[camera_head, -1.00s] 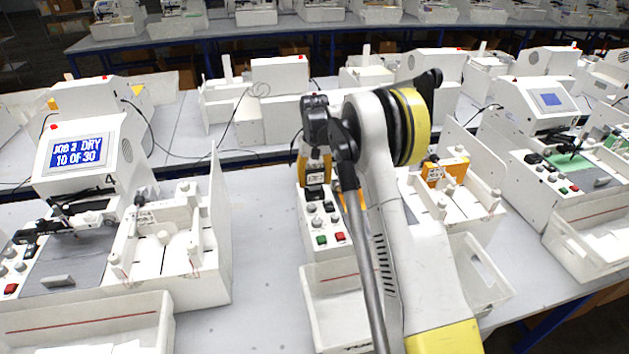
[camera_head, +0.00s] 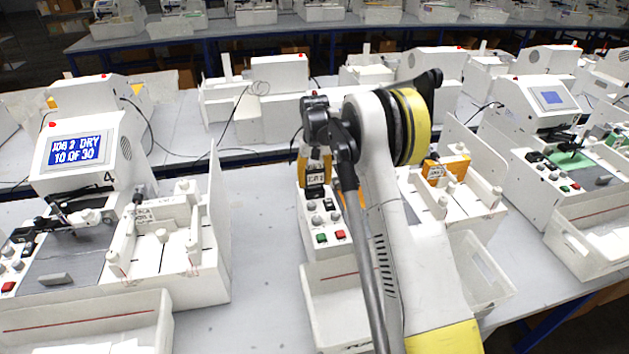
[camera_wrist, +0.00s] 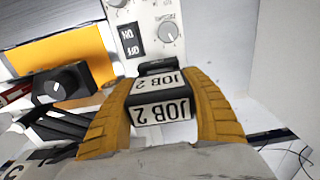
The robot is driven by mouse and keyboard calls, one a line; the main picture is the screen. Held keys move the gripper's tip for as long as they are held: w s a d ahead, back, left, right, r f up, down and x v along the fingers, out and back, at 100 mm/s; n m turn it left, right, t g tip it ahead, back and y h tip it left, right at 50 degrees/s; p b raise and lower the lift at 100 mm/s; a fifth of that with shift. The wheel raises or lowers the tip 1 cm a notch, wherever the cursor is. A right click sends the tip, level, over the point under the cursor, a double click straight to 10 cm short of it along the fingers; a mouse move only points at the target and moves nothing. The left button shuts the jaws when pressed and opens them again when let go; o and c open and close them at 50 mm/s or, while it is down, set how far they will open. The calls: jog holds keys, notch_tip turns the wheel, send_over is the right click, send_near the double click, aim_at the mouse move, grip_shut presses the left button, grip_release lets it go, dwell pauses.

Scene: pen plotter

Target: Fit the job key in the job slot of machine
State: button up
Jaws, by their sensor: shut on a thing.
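My gripper (camera_wrist: 163,112) has two ribbed orange fingers. It is shut on the job key (camera_wrist: 163,107), a black block with white labels reading JOB 2. In the head view my gripper (camera_head: 315,168) hangs over the rear of the control panel of the middle machine (camera_head: 328,225). In the wrist view the key is close to the white panel, beside an ON/OFF switch (camera_wrist: 131,40) and a grey knob (camera_wrist: 170,30). A dark edge shows just behind the key. I cannot tell whether it belongs to the key or the slot, or whether they touch.
My arm hides much of the middle machine. A machine at left (camera_head: 90,165) has a screen reading JOB 2 DRY 10 OF 30. A white tray (camera_head: 335,300) stands in front of the middle panel. Bare grey table (camera_head: 262,270) lies between the machines.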

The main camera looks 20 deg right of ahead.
jog(key=shift+f+b, duration=0.8)
jog(key=shift+f, duration=0.3)
jog(key=o, duration=1.2)
notch_tip(320, 180, up, 12)
jog(key=shift+r, duration=0.1)
